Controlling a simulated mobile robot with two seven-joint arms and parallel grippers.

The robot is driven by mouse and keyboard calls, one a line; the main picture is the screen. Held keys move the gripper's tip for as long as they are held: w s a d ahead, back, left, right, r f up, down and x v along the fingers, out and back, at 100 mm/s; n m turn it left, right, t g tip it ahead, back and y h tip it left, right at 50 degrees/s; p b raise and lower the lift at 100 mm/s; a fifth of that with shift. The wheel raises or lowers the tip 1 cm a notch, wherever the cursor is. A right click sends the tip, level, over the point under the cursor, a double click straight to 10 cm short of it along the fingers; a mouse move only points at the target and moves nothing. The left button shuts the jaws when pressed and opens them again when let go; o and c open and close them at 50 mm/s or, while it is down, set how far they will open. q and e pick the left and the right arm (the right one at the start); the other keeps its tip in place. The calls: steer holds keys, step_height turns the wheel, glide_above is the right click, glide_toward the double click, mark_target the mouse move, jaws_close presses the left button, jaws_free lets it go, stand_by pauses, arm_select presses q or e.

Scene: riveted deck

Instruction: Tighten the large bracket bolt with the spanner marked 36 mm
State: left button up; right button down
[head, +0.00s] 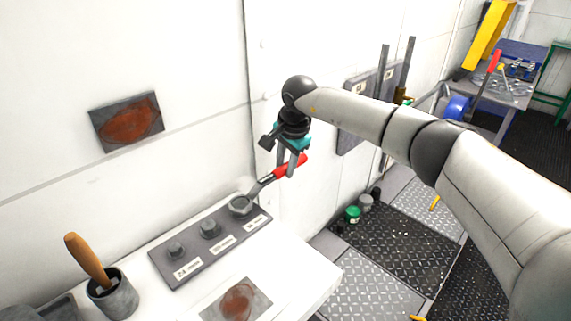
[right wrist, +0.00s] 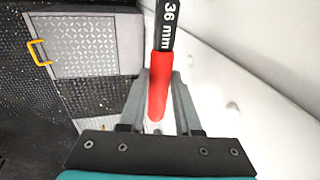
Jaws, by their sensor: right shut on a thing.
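The spanner (head: 262,184) has a dark shaft and a red grip. The right wrist view shows "36 mm" on its shaft (right wrist: 168,25). My right gripper (head: 288,163) is shut on the red grip and holds the spanner slanting down to the left. Its lower end is at the large bolt (head: 240,205), at the right end of the grey bracket plate (head: 190,262). I cannot tell whether the jaw is fully seated around the head. Two smaller bolts (head: 210,229) (head: 176,250) stand on the plate, with labels in front. My left gripper is not in view.
The plate lies on a white bench (head: 310,272) against the wall. A grey pot (head: 115,298) with a wooden-handled tool stands at the left. A rusty patch plate (head: 237,302) lies in front. Green and grey cans (head: 353,214) stand on the floor to the right.

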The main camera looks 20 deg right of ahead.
steer(key=shift+f, duration=0.35)
steer(key=shift+s, duration=0.1)
stand_by(0.6)
steer(key=s+m+h+p, duration=0.2)
steer(key=s+m+p, duration=0.7)
steer(key=s, duration=0.1)
steer(key=shift+a+g, duration=0.2)
steer(key=shift+g, duration=0.2)
stand_by(2.2)
steer(key=shift+s, duration=0.2)
steer(key=shift+w+d+b, duration=0.1)
steer(key=shift+w+b, duration=0.25)
stand_by(0.8)
steer(key=shift+r, duration=0.1)
stand_by(0.3)
